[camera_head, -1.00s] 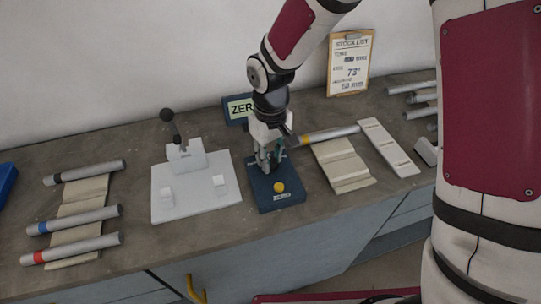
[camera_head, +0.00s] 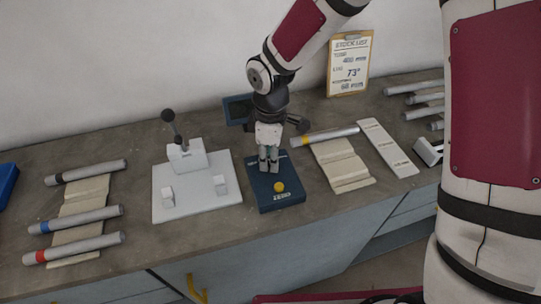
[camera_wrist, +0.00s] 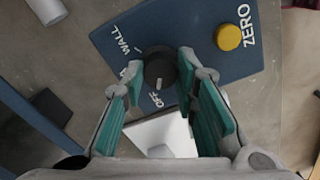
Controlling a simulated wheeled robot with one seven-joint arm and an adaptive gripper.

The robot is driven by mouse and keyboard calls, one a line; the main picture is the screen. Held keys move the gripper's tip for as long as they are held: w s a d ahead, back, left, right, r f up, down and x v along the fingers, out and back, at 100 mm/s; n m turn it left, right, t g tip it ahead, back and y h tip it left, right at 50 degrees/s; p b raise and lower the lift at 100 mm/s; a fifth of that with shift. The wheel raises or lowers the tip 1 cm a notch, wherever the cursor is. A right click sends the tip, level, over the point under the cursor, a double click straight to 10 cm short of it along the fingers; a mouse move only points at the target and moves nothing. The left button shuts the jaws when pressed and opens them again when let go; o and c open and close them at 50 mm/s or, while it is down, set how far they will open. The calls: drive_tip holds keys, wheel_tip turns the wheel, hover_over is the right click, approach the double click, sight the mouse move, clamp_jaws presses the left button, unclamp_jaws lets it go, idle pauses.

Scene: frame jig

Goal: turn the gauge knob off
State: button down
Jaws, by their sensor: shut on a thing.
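The gauge is a dark blue box (camera_head: 291,198) on the bench with a yellow ZERO button (camera_head: 279,187). In the wrist view its top (camera_wrist: 190,22) carries a round black knob (camera_wrist: 160,64) and white lettering, including WALL and OFF. A white mark on the knob's edge faces the OFF lettering. My gripper (camera_head: 268,167) points down over the box, and its fingertips (camera_wrist: 159,71) are closed on opposite sides of the knob. In the head view the gripper hides the knob. The blue-framed display (camera_head: 237,111) behind the gauge is dark.
A white plate fixture (camera_head: 196,203) with a black-knobbed lever stands left of the gauge. A yellow-banded tube (camera_head: 325,136) lies on a beige rack to the right. Several tubes lie at both ends of the bench. A stock list clipboard (camera_head: 350,65) leans on the wall.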

drive_tip(key=shift+n, duration=0.5)
drive_tip(key=c, duration=1.3)
unclamp_jaws()
drive_tip(key=shift+r, duration=0.1)
wheel_tip(320, 180, up, 12)
drive_tip(key=shift+f, duration=0.1)
